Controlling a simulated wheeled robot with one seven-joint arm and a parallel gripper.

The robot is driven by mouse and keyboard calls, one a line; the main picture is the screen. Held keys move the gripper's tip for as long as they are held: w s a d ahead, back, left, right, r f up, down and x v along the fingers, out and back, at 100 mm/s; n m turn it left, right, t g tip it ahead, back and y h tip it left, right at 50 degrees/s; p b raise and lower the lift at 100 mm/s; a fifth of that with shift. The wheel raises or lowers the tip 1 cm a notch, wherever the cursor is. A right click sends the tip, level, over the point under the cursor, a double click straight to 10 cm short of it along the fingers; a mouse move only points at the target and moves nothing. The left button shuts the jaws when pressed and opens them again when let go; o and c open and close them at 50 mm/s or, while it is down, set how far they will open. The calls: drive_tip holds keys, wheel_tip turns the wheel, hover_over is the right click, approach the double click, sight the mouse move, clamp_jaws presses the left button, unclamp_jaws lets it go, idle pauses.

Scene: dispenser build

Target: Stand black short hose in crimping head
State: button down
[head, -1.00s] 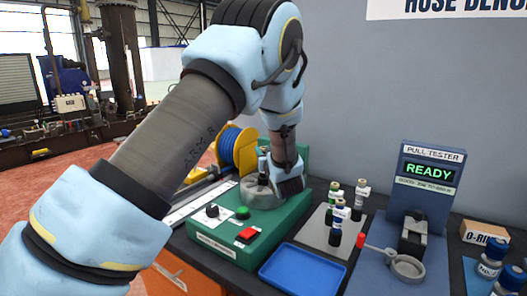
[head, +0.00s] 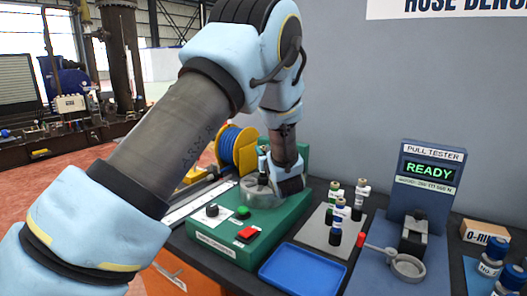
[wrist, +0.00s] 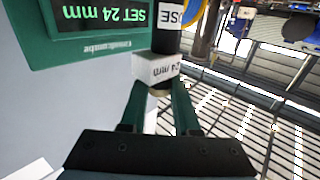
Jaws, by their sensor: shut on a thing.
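The hose carries a white label and a white block marked "24 mm" by the fingertips. Behind it is the green crimper housing with a "SET 24 mm" display (wrist: 103,14). In the head view my gripper (head: 268,174) is low over the grey round crimping head (head: 256,195) on the green crimper (head: 205,232). The wrist hides part of the head, and I cannot tell whether the hose end is inside it.
A blue tray (head: 303,271) lies in front of the crimper. Several labelled hoses (head: 337,222) stand on a grey plate to the right. The pull tester (head: 430,185) reads READY. A blue hose reel (head: 237,148) is behind the crimper.

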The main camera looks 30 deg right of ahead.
drive_tip(key=shift+f+b, duration=0.55)
drive_tip(key=shift+b, duration=0.2)
idle(0.5)
drive_tip(key=c, duration=0.9)
unclamp_jaws()
drive_tip(key=shift+b+v, duration=0.45)
drive_tip(key=shift+v, duration=5.1)
